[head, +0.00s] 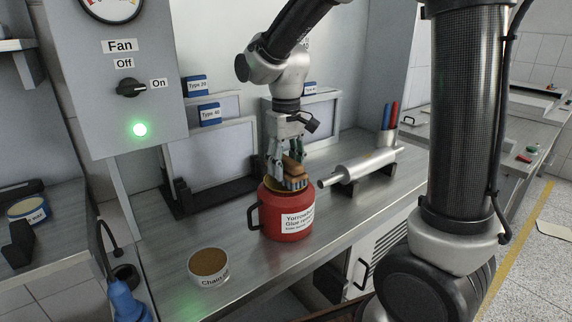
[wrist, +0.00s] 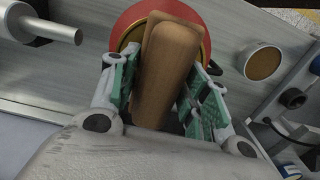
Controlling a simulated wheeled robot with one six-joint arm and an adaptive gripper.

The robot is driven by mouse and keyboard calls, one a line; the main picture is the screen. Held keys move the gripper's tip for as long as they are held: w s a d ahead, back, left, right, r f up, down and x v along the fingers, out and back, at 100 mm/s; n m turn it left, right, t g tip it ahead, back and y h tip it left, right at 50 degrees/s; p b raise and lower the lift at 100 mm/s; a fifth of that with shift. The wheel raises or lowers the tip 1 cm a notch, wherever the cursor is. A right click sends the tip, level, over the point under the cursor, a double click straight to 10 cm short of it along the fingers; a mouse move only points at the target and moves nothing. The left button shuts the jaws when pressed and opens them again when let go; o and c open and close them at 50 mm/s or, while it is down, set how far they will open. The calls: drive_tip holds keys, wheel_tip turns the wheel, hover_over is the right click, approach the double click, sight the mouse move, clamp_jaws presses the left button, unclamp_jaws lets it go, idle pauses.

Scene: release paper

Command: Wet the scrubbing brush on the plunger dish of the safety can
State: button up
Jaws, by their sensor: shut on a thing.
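The scrubbing brush (head: 294,172) has a brown wooden back and pale bristles. My gripper (head: 287,160) is shut on it and holds it over the top of the red safety can (head: 286,222). The brush (wrist: 166,62) also shows in the wrist view, between the green finger pads, covering much of the can's round top (wrist: 124,28). The brass-coloured plunger dish (head: 279,184) shows partly beside the brush. I cannot tell whether the bristles touch the dish.
A round tin with a brown top (head: 209,268) stands at the bench's front left. A metal roller (head: 362,165) rests on a black stand to the right. Framed panels (head: 215,152) stand behind. A control box (head: 125,75) hangs at left with a green light.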

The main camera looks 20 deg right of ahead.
sight(286, 159)
drive_tip(key=shift+r, duration=3.55)
drive_tip(key=shift+s, duration=0.1)
